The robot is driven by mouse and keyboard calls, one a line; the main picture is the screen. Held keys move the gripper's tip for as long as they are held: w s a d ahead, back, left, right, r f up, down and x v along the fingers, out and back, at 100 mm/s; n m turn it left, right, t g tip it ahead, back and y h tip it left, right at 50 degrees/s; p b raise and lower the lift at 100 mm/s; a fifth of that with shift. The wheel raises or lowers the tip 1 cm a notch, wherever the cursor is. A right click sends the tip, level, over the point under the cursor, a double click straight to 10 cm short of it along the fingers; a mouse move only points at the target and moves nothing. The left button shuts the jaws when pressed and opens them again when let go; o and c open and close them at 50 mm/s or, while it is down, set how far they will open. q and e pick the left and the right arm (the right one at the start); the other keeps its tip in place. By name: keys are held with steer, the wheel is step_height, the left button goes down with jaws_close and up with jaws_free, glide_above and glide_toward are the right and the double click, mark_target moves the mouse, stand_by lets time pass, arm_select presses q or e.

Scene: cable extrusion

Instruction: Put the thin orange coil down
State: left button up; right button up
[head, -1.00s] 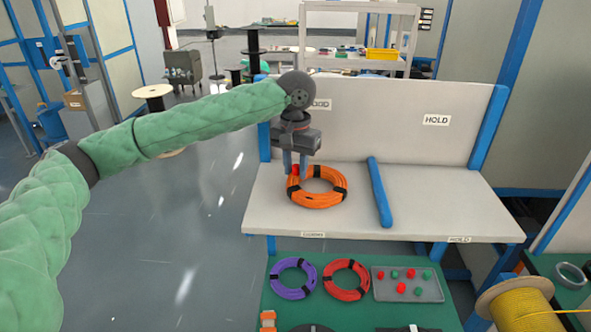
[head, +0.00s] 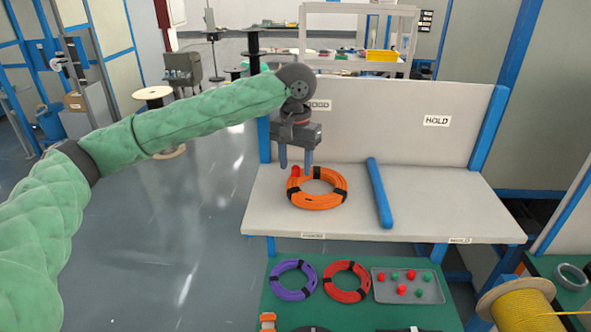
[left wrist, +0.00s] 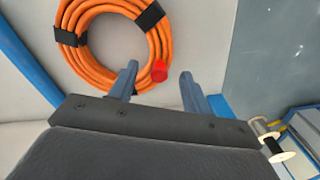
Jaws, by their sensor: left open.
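The orange coil (head: 318,200), bound with black bands, lies flat on the left part of the pale bench (head: 430,205). A small red piece (head: 295,171) sits on its rim. My left gripper (head: 296,168) is above the coil's far-left rim, its blue fingers pointing down and apart. In the left wrist view the fingers (left wrist: 158,78) are open and empty, with the red piece (left wrist: 159,71) between them and the coil (left wrist: 93,50) beyond. My right gripper is out of view.
A blue divider bar (head: 380,193) lies to the right of the coil. Below, a green table carries a purple coil (head: 293,280), a red coil (head: 346,281) and a grey tray (head: 436,290). The bench right of the bar is clear.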

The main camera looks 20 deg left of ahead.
arm_select(q)
step_height(320, 180, up, 10)
steer(key=b, duration=0.2)
steer(key=shift+r, duration=0.2)
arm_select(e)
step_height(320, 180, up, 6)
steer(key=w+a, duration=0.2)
arm_select(q)
steer(key=shift+s+f, duration=0.1)
